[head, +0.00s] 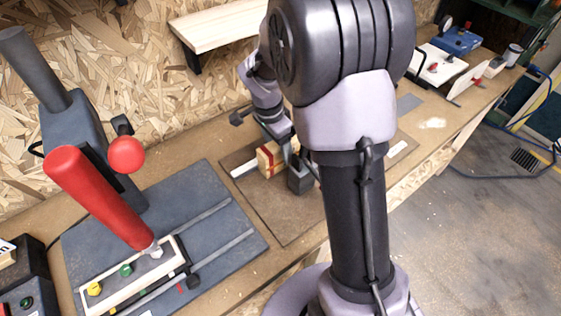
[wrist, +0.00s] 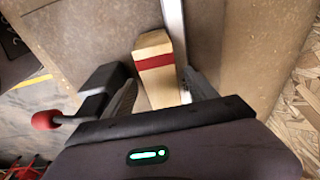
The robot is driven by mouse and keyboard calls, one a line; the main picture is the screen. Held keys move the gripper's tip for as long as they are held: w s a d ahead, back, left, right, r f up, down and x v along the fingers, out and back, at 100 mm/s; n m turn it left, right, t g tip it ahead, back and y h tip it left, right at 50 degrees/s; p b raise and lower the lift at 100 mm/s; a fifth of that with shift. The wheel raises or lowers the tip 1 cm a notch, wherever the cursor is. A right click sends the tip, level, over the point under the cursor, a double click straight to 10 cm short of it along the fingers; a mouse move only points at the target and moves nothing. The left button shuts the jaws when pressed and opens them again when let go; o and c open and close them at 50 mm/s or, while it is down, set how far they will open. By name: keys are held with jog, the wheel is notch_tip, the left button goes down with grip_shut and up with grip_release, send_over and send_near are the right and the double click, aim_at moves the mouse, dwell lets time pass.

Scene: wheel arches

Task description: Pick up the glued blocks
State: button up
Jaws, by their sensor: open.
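The glued blocks (head: 266,160) are pale wood with a red stripe. They sit on a brown board on the bench, and my arm partly hides them in the head view. In the wrist view the blocks (wrist: 156,66) stand between the two fingers of my gripper (wrist: 159,82). The fingers are apart, with a finger on each side of the near end of the blocks. Contact cannot be told. In the head view my gripper (head: 283,146) is over the blocks, mostly hidden behind my arm.
A metal bar (wrist: 173,18) runs close along the blocks. A dark block-shaped part with a red knob (wrist: 45,120) is just left of my gripper in the wrist view. A machine with a red lever (head: 98,197) stands on the left of the bench. A shelf (head: 220,25) is on the wall.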

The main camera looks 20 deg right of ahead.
jog(key=f, duration=0.1)
jog(key=f+b, duration=0.1)
jog(key=f, duration=0.1)
jog(key=shift+w+d+f, duration=0.15)
jog(key=shift+d+f, duration=0.1)
jog(key=shift+d, duration=0.15)
jog(key=shift+r, duration=0.1)
grip_shut()
jog(key=shift+r, duration=0.1)
